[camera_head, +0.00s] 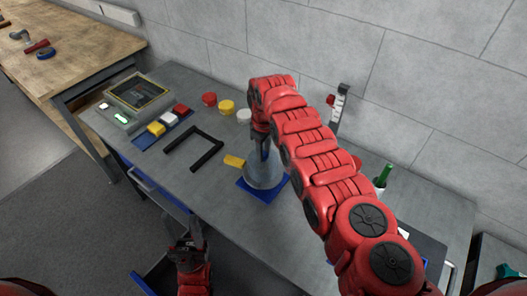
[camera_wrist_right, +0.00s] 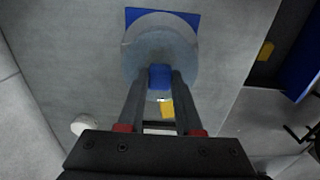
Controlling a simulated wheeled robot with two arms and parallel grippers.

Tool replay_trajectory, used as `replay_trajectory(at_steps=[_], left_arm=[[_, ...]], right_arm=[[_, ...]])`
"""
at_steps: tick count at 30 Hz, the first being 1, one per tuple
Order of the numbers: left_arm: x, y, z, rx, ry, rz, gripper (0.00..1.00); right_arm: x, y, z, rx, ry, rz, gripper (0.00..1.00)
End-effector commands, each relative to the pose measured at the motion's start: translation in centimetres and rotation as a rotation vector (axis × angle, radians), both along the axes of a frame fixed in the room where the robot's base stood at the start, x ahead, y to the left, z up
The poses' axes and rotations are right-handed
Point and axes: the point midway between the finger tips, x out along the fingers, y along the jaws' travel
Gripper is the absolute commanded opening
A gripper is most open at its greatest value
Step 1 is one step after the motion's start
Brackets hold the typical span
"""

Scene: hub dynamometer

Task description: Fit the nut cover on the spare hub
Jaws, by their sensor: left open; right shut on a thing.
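The spare hub appears to be the grey, cone-like piece (camera_head: 264,174) standing on a blue square mat (camera_head: 246,190). It also shows in the right wrist view (camera_wrist_right: 160,35). My right gripper (camera_head: 263,148) is above the hub, fingers pointing down. In the right wrist view, my right gripper (camera_wrist_right: 160,75) is shut on a small blue piece (camera_wrist_right: 160,77), which looks like the nut cover. The piece overlaps the hub's near edge in that view; I cannot tell whether they touch. My left gripper (camera_head: 188,240) is open and empty, low in front of the bench.
Red (camera_head: 209,99), yellow (camera_head: 227,107) and white (camera_head: 244,115) round pieces stand behind a black U-shaped frame (camera_head: 197,150). A yellow piece (camera_head: 234,161) lies left of the hub. A green bottle (camera_head: 385,173) stands right. A blue drawer (camera_head: 150,284) shows at lower left.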

Motion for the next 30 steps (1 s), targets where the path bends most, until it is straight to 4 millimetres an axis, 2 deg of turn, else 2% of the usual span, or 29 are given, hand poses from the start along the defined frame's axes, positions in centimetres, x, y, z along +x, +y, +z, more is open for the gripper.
replay_trajectory(at_steps=[2,3,5,16,30], left_arm=[[0.0,0.0,-0.3,0.0,0.0,0.0,0.5],[0.0,0.0,-0.2,0.0,0.0,0.0,0.5],[0.0,0.0,-0.2,0.0,0.0,0.0,0.5],[0.0,0.0,0.2,0.0,0.0,0.0,0.5],[0.0,0.0,3.3,0.0,0.0,0.0,0.5]], right_arm=[[0.0,0.0,-0.2,0.0,0.0,0.0,0.0],[0.0,0.0,-0.2,0.0,0.0,0.0,0.37],[0.0,0.0,-0.1,0.0,0.0,0.0,0.46],[0.0,0.0,0.2,0.0,0.0,0.0,0.46],[0.1,-0.1,4.2,0.0,-0.001,-0.001,0.46]])
